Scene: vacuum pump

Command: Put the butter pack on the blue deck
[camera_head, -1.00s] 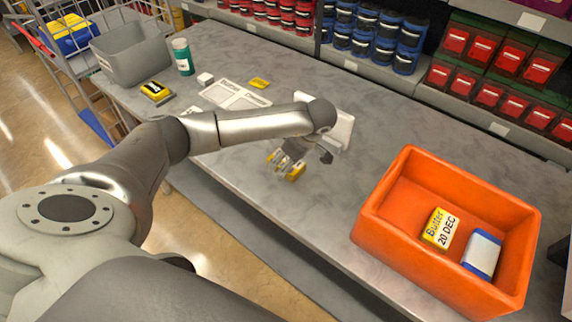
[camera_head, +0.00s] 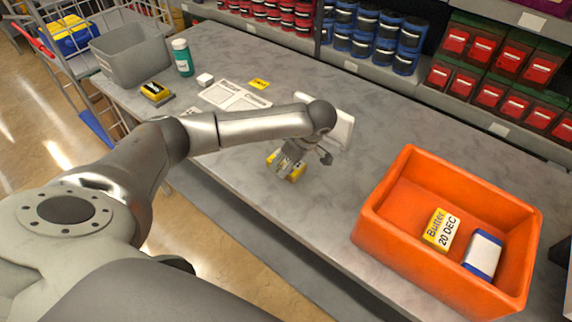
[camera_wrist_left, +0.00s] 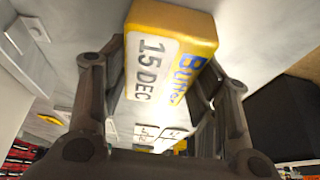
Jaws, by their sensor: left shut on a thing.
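My left gripper (camera_head: 287,164) is shut on a yellow butter pack (camera_head: 298,173), near the front edge of the grey table. In the left wrist view the butter pack (camera_wrist_left: 197,30) sits between the two fingers, its "15 DEC" label facing the camera. In the head view the fingers hide part of it, and I cannot tell if it touches the table. A blue flat panel (camera_head: 97,130) shows low on the wire cart at the left, partly hidden by the table. My right gripper is not in view.
An orange bin (camera_head: 388,225) at the right holds another butter pack (camera_head: 441,229) and a white-and-blue pack (camera_head: 482,254). A grey bin (camera_head: 130,55), a green bottle (camera_head: 182,58) and a yellow-black pack (camera_head: 156,93) stand at the table's far left. Stocked shelves line the back.

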